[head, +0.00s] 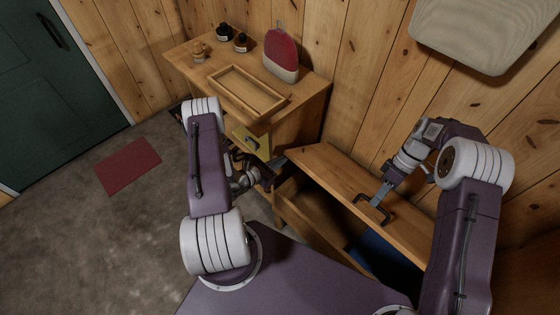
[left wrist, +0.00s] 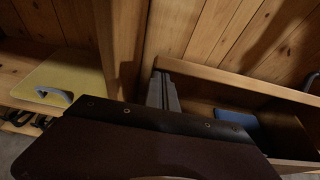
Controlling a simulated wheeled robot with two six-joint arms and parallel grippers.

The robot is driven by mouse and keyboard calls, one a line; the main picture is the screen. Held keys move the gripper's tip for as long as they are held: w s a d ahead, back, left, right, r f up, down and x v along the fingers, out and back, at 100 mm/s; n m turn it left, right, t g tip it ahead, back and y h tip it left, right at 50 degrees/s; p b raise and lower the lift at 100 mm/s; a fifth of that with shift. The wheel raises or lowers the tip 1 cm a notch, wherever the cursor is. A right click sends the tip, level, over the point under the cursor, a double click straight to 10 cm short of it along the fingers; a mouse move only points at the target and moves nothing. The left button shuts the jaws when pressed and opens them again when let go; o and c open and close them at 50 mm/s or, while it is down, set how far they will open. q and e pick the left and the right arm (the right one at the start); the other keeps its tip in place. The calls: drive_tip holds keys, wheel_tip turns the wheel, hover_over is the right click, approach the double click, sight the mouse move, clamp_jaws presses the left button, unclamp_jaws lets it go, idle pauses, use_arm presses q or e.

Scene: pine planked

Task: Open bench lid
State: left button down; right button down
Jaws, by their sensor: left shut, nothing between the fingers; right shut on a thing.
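The bench lid (head: 340,187) is a long pine board, raised and tilted above the open bench box (head: 310,222). A dark handle (head: 361,198) sits on the lid. My right gripper (head: 377,203) is shut on this handle. My left gripper (head: 275,165) is shut and empty at the lid's left end. In the left wrist view its closed fingers (left wrist: 163,94) are close to the lid's end (left wrist: 190,68); I cannot tell whether they touch it. A blue thing (head: 385,252) lies inside the box and also shows in the left wrist view (left wrist: 238,119).
A pine cabinet (head: 300,108) left of the bench holds a tray (head: 226,93), a red and cream bag (head: 281,58) and dark jars (head: 222,32). Its yellow front (head: 255,146) has a handle. A beige panel (head: 480,35) hangs upper right. A red mat (head: 128,166) lies on open floor.

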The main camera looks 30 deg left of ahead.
drive_tip(key=shift+w+d+f, duration=0.2)
drive_tip(key=shift+w, duration=0.15)
use_arm(q)
drive_tip(key=shift+w+d+r, duration=0.15)
drive_tip(key=shift+w+r, duration=0.4)
drive_tip(key=shift+r, duration=0.3)
drive_tip(key=shift+w+r, duration=0.1)
drive_tip(key=shift+w, duration=0.05)
use_arm(e)
drive_tip(key=shift+f, duration=0.1)
drive_tip(key=c, duration=1.5)
unclamp_jaws()
use_arm(q)
drive_tip(key=shift+w+d+f, duration=0.2)
drive_tip(key=shift+w, duration=0.05)
use_arm(e)
drive_tip(key=shift+w+f, duration=0.15)
drive_tip(key=shift+w, duration=0.1)
use_arm(q)
drive_tip(key=shift+s+a, duration=0.1)
drive_tip(key=shift+s, duration=0.05)
use_arm(e)
drive_tip(key=shift+s+r, duration=0.1)
drive_tip(key=shift+r, duration=0.15)
drive_tip(key=v, duration=1.1)
drive_tip(key=shift+d+r, duration=0.1)
drive_tip(key=shift+r, duration=0.2)
